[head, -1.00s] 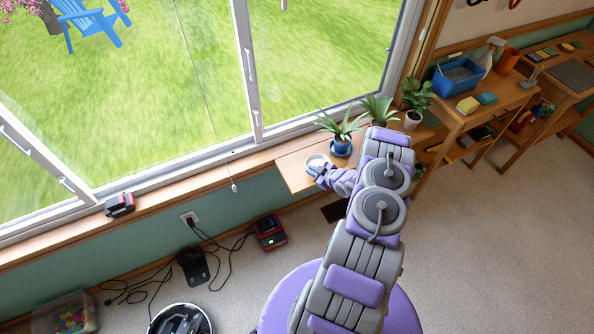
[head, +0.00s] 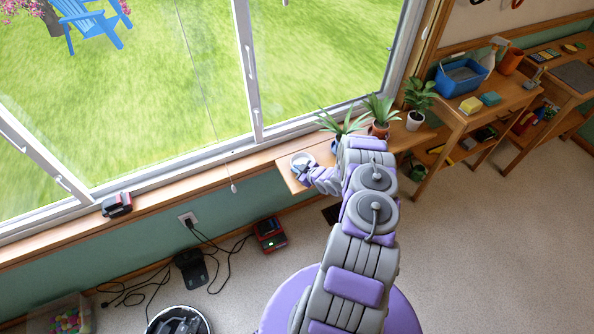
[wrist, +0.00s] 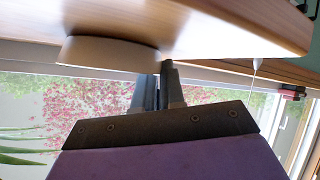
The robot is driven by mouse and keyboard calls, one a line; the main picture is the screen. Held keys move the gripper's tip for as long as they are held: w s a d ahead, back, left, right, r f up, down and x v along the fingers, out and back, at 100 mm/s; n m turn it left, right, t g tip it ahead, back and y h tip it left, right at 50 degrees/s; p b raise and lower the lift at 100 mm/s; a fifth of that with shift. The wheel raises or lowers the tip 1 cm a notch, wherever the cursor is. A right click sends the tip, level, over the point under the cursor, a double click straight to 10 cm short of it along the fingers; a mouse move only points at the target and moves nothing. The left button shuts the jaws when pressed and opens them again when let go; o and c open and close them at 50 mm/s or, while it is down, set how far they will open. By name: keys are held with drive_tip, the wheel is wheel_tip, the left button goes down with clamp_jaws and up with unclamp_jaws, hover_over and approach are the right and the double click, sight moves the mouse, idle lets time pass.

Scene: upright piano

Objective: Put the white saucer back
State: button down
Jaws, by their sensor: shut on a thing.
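The white saucer (head: 302,159) is at the left end of the wooden shelf (head: 286,172) below the window, in the head view. My gripper (head: 304,170) is at the saucer's near edge and shut on it. In the wrist view, which looks upside down, the saucer (wrist: 108,53) shows edge-on against or very close to the wooden surface (wrist: 225,25). My gripper's fingers (wrist: 168,75) meet its rim there. I cannot tell whether the saucer fully rests on the wood.
Potted plants stand right of the saucer: one partly behind my arm (head: 343,125), one in a terracotta pot (head: 380,130), one in a white pot (head: 415,121). A blue bin (head: 462,78) sits on the table at right. Cables and a red device (head: 270,234) lie on the floor.

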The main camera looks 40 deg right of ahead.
drive_tip(key=c, duration=1.2)
unclamp_jaws()
drive_tip(key=shift+d, duration=0.15)
drive_tip(key=shift+a, duration=0.2)
